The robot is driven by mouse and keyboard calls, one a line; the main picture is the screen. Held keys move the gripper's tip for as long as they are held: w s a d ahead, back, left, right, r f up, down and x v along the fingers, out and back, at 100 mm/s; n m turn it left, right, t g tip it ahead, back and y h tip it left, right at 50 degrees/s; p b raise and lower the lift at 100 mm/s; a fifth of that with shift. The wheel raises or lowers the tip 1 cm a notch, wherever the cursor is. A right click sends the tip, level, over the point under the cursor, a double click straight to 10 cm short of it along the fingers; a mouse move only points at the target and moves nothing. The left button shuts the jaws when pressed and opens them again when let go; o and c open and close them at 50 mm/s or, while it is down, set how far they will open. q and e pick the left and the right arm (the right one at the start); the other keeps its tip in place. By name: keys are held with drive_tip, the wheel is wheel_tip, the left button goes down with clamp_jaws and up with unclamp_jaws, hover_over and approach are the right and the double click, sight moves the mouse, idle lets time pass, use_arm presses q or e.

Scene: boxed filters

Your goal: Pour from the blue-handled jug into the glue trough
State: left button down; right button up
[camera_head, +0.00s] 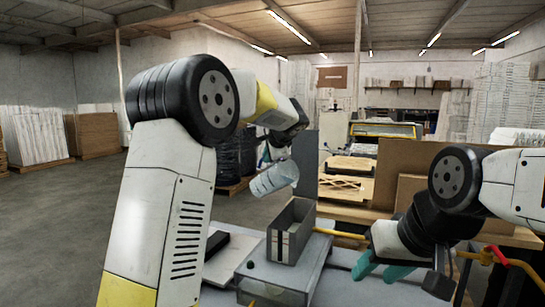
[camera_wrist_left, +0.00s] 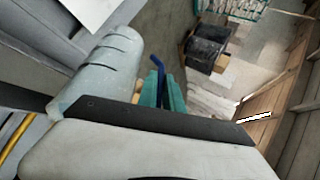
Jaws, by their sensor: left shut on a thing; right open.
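The jug (camera_head: 275,178) is pale and translucent with dark marks. It hangs tilted in the air, above and slightly left of the glue trough in the head view. In the left wrist view the jug (camera_wrist_left: 102,72) lies beside my left gripper (camera_wrist_left: 161,92), whose teal fingers are shut on its blue handle (camera_wrist_left: 157,64). The glue trough (camera_head: 292,238) is a narrow grey open box on a grey machine. Its inside is mostly hidden, and no stream of liquid shows. My right gripper (camera_head: 372,266) is open and empty, right of the trough.
The trough stands on a grey housing (camera_head: 282,274); a yellow bar (camera_head: 338,233) sticks out to its right. A red and yellow valve pipe (camera_head: 497,256) is near my right arm. Brown boards (camera_head: 400,165) stand behind. A white sheet (camera_head: 228,255) lies left of the trough.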

use_arm(q)
drive_tip(key=shift+s+d+f+m+t+y, duration=0.4)
drive_tip(key=shift+s+d+f+t+y, duration=0.35)
drive_tip(key=shift+t, duration=0.35)
idle(2.1)
drive_tip(key=shift+s+d+f+t+y, duration=0.3)
drive_tip(key=shift+s+d+t+y, duration=0.15)
drive_tip(key=shift+d, duration=0.15)
idle(1.0)
